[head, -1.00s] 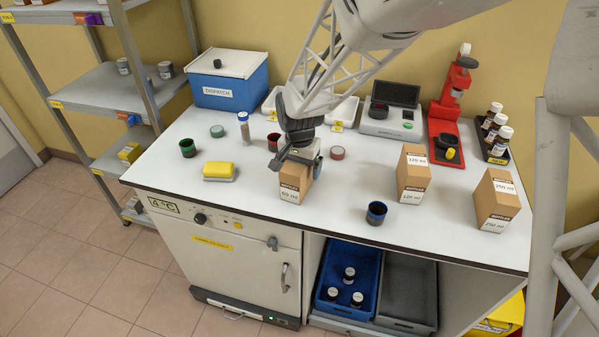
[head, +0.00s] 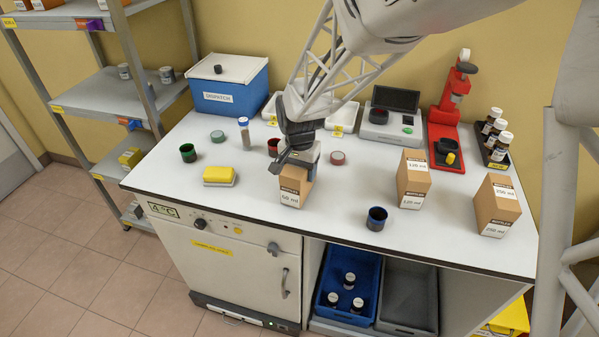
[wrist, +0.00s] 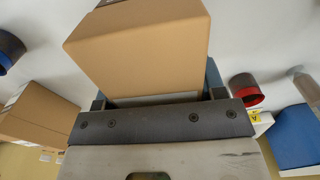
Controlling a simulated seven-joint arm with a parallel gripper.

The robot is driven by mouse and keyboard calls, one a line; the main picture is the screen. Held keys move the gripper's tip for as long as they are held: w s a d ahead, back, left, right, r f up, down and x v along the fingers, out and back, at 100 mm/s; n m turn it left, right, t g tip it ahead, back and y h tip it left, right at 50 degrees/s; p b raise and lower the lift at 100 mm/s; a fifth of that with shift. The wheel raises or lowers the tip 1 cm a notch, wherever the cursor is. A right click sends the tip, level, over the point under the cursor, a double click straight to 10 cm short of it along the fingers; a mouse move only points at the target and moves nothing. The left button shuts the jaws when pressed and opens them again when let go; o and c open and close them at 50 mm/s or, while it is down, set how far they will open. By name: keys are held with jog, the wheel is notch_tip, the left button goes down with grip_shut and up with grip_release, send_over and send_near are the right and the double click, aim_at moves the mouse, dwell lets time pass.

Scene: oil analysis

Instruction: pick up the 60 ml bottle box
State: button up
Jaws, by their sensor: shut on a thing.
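The 60 ml bottle box (head: 291,190) is a small brown carton with a white label, at the middle of the white bench near its front. My gripper (head: 297,163) reaches down from above and is shut on the upper part of this box. In the wrist view the box (wrist: 145,45) fills the top middle, between the jaws of my gripper (wrist: 160,98). The box is upright and looks to be at the bench top; I cannot tell whether it is clear of the surface.
The 120 ml box (head: 412,182) and 250 ml box (head: 495,208) stand to the right. A blue-rimmed cup (head: 377,218) is at front right, a red cup (head: 273,147) just behind my gripper. A yellow block (head: 219,175) lies left. The front middle of the bench is clear.

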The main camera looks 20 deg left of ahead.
jog(key=shift+r, duration=0.45)
notch_tip(320, 180, up, 2)
jog(key=shift+r, duration=0.15)
jog(key=s+d+r, duration=0.1)
jog(key=s+d, duration=0.7)
jog(key=s, duration=0.5)
jog(key=shift+s+d, duration=0.25)
jog(key=shift+d, duration=0.05)
jog(key=shift+r, duration=0.1)
